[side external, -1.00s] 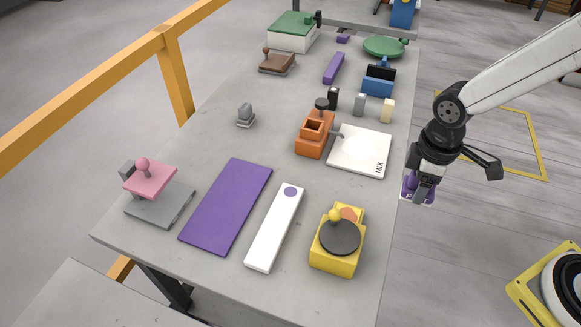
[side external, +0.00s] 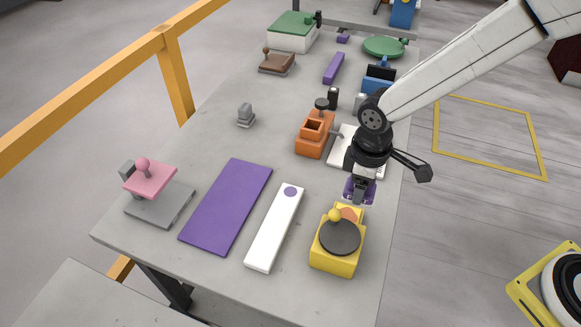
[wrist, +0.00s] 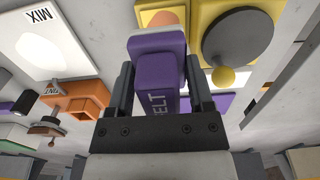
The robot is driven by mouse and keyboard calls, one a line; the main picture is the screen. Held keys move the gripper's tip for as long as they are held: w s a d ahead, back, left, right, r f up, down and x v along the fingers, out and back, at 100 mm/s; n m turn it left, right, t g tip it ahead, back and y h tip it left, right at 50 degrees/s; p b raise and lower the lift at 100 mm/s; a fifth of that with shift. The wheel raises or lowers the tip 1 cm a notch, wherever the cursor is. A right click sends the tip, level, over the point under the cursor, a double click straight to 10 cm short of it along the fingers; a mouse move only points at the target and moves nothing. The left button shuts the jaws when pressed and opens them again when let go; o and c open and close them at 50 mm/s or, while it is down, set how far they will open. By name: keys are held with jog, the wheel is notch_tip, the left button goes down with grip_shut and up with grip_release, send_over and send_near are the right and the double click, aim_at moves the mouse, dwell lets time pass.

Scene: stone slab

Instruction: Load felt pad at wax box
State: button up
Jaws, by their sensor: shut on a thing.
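My gripper (side external: 360,186) is shut on the purple felt pad (side external: 358,196), a block with a handle. In the wrist view the pad (wrist: 155,50) sits between both fingers (wrist: 160,82), with the letters "ELT" showing. The yellow box (side external: 336,257), likely the wax box, stands near the table's front right. Its dark round lid (side external: 340,237) with a yellow knob is swung aside, and an orange-pink round patch (side external: 349,213) shows at its back. The pad is in the air, just behind and right of that patch, apart from it as far as I can tell.
A white slab (side external: 275,230) with a purple dot and a purple mat (side external: 228,205) lie left of the yellow box. An orange container (side external: 314,136) and the white MIX plate (side external: 340,150), partly hidden by my arm, stand behind. The table's right edge is close.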

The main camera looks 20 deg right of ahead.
aim_at(347, 217)
jog(key=shift+w+a+f, duration=0.25)
jog(key=shift+w+a, duration=0.05)
jog(key=shift+a, duration=0.3)
jog(key=shift+f, duration=0.1)
jog(key=shift+f, duration=2.85)
jog(key=shift+f, duration=0.7)
dwell(0.5)
jog(key=shift+r, duration=0.1)
jog(key=shift+r, duration=3.5)
